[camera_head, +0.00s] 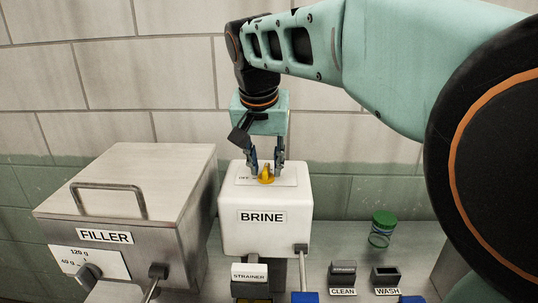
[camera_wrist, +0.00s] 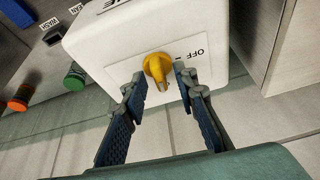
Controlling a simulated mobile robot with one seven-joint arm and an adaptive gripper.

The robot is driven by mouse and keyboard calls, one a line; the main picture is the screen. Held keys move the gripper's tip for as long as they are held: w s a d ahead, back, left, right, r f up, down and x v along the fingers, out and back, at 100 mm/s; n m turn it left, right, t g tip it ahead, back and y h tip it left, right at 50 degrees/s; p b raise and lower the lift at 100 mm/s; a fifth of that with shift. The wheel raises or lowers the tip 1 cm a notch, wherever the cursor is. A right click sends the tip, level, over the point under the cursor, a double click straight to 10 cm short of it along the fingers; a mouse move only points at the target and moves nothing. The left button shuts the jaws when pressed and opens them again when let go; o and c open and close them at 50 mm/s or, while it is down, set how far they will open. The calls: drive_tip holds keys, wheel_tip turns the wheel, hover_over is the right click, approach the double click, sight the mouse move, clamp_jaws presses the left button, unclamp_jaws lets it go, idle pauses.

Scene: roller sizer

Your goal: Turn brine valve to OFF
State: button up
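The brine valve is a yellow handle (camera_head: 266,174) on a white plate on top of the white BRINE box (camera_head: 235,240). It also shows in the wrist view (camera_wrist: 156,65), with its narrow end turned toward my gripper's side of the picture. The OFF label (camera_wrist: 197,53) lies to its right there, and the handle does not point at it. My gripper (camera_head: 266,166) points down over the box. In the wrist view my gripper (camera_wrist: 159,78) is open, one finger on each side of the handle, with gaps visible. The right finger hides part of the plate.
A metal FILLER box (camera_head: 140,175) with a handle and levers stands close on the left. A STRAINER label (camera_head: 250,273) and a lever are in front. A green-lidded jar (camera_head: 382,230) and CLEAN and WASH blocks stand right. A tiled wall is behind.

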drive_tip(key=shift+c, duration=0.3)
clamp_jaws()
drive_tip(key=shift+n, duration=0.4)
drive_tip(key=shift+d+n+y, duration=0.15)
drive_tip(key=shift+n+y, duration=0.45)
drive_tip(key=shift+n, duration=0.5)
drive_tip(key=n+y, duration=0.1)
drive_tip(key=n, duration=0.3)
drive_tip(key=shift+d+y, duration=0.1)
drive_tip(key=shift+y, duration=0.3)
drive_tip(key=n+g, duration=0.1)
drive_tip(key=n, duration=0.2)
drive_tip(key=n+g+y+p, duration=0.1)
drive_tip(key=n, duration=0.2)
drive_tip(key=shift+w+r+y, duration=0.1)
drive_tip(key=shift+w+y, duration=0.1)
drive_tip(key=shift+y, duration=0.1)
drive_tip(key=n+g, duration=0.1)
drive_tip(key=n, duration=0.1)
drive_tip(key=n+p, duration=0.1)
drive_tip(key=n, duration=0.1)
drive_tip(key=shift+d+n+g, duration=0.1)
drive_tip(key=shift+n+g, duration=0.3)
drive_tip(key=shift+y, duration=0.3)
